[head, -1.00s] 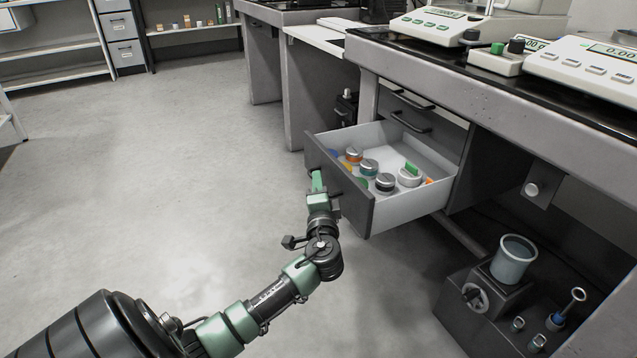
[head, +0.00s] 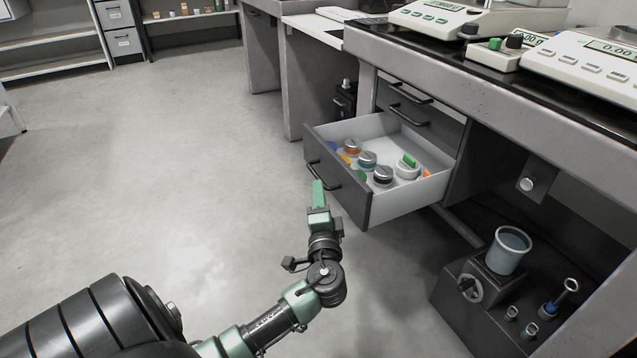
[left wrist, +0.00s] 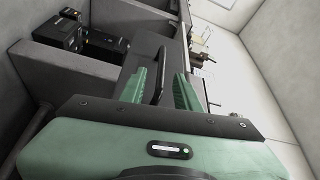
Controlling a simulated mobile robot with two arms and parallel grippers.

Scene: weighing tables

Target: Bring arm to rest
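My left arm reaches up from the lower left in the head view. Its green left gripper (head: 318,194) is in front of the open drawer (head: 372,202), just below and beside the drawer's dark handle (head: 322,172). In the left wrist view the two green fingers of the left gripper (left wrist: 160,90) stand apart with nothing held. The handle (left wrist: 160,76) shows beyond and between them, apart from the fingertips as far as I can tell. My right gripper is in neither view.
The drawer holds several lidded jars (head: 367,160) and a round white item with a green top (head: 407,167). A grey bench (head: 480,100) carries balances (head: 590,65). The floor (head: 180,170) at left is clear.

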